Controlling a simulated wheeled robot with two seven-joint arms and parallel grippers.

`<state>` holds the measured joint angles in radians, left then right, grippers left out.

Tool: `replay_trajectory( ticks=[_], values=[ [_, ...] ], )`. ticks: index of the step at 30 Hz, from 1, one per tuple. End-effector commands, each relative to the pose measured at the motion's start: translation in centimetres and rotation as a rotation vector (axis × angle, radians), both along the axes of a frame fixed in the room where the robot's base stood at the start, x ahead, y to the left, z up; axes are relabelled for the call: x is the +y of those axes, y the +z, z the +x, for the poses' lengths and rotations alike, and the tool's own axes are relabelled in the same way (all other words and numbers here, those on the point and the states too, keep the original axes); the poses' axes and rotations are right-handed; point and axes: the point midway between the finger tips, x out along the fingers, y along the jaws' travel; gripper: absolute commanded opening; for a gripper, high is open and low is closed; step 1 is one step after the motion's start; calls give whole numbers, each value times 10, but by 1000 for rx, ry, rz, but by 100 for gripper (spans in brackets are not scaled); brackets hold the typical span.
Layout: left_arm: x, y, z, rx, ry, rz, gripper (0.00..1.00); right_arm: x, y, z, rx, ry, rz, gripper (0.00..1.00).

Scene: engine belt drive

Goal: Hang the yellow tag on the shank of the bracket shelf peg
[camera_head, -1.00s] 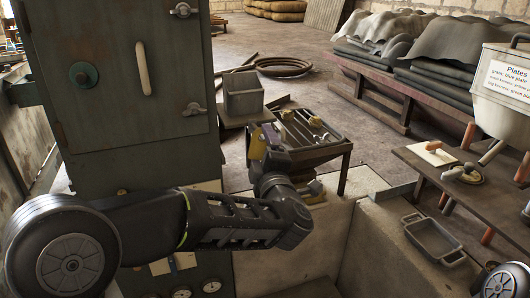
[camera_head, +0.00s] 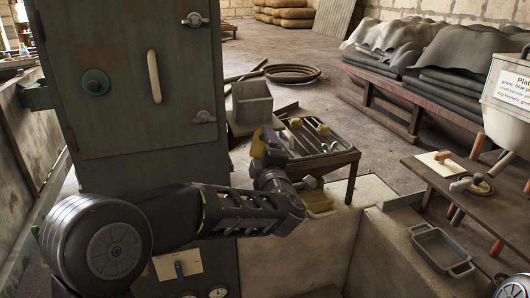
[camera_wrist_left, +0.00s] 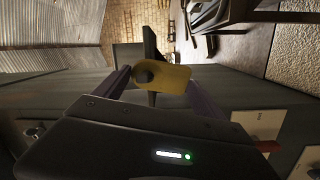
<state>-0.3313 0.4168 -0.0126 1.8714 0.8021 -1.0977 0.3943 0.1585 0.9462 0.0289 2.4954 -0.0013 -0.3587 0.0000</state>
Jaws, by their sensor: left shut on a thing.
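The yellow tag (camera_head: 257,144) is held in my left gripper (camera_head: 268,148), to the right of the green cabinet in the head view. In the left wrist view the yellow tag (camera_wrist_left: 172,80) lies between the two fingers of my left gripper (camera_wrist_left: 160,88), which is shut on it. A dark round spot shows on the tag's left part; I cannot tell whether it is a hole or a peg end. A dark upright piece shows above and below the tag there. I cannot identify the bracket shelf peg for certain. My right gripper is out of view.
The green cabinet (camera_head: 125,125) stands close left of my gripper. A grey box (camera_head: 252,106) and a slatted rack table (camera_head: 325,158) with small yellow parts stand behind and beside it. A grey tray (camera_head: 440,252) and a wooden bench (camera_head: 450,184) are at the right.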

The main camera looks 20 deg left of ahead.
Motion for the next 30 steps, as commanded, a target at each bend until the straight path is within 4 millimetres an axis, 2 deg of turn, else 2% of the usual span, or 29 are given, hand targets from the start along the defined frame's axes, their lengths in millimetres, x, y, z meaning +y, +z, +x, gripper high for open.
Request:
replay_trajectory(
  ticks=[6, 24, 25, 30],
  values=[
    [2, 0, 4, -1, -1, -1, 36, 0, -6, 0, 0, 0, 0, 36],
    [2, 1, 4, -1, 0, 0, 36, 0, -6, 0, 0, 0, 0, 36],
    [2, 1, 4, -1, 0, 0, 81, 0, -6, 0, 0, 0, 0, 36],
    [2, 1, 4, -1, 0, 0, 95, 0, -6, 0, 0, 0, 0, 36]
  ],
)
